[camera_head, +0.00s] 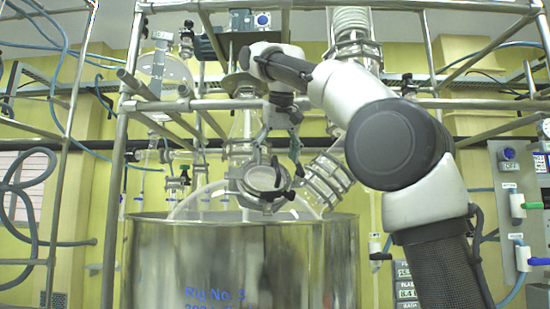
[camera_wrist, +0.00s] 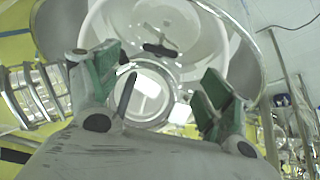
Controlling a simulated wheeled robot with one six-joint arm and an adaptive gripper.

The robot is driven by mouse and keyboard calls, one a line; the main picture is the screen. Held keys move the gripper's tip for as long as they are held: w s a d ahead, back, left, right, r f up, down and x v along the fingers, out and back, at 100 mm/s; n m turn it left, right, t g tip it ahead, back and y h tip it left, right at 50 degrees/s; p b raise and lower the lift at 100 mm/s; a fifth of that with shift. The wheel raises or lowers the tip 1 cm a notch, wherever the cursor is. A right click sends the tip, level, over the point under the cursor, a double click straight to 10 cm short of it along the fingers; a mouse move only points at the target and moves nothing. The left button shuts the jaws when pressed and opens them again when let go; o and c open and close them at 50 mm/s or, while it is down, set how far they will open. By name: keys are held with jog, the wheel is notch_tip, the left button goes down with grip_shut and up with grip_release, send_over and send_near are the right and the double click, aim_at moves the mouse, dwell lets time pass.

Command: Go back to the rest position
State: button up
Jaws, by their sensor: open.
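My gripper (camera_wrist: 165,78) is open in the wrist view, its two green-padded fingers spread apart with nothing between the pads. In the head view my gripper (camera_head: 284,145) hangs from my bent arm, over the glass reactor's top fittings. A round glass port (camera_wrist: 140,95) lies beyond the fingers in the wrist view; I cannot tell how close it is. The glass reactor (camera_head: 205,200) sits in a steel bath (camera_head: 240,260) marked "Rig No. 3". My arm partly hides the glassware behind it.
Metal frame rods (camera_head: 190,105) surround the reactor, with glass tubing and clamps (camera_head: 325,182) close to my gripper. Blue hoses (camera_head: 62,60) hang at the left. A control panel (camera_head: 510,200) with valves stands at the right. The upper glassware leaves little free room.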

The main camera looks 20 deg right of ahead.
jog(key=shift+d, duration=0.1)
jog(key=s+d+f+g, duration=0.1)
jog(key=s+d+f, duration=0.5)
jog(key=f, duration=0.3)
jog(key=s+d+f, duration=0.5)
jog(key=s+f, duration=0.1)
jog(key=f, duration=0.3)
jog(key=s+d+f, duration=0.2)
jog(key=s+f, duration=0.6)
jog(key=f, duration=0.3)
jog(key=s+d+f, duration=0.2)
jog(key=s+f, duration=0.5)
jog(key=f, duration=0.5)
jog(key=shift+s+g+y, duration=0.3)
jog(key=shift+s+g, duration=0.1)
jog(key=shift+d+r, duration=0.1)
jog(key=shift+c, duration=0.2)
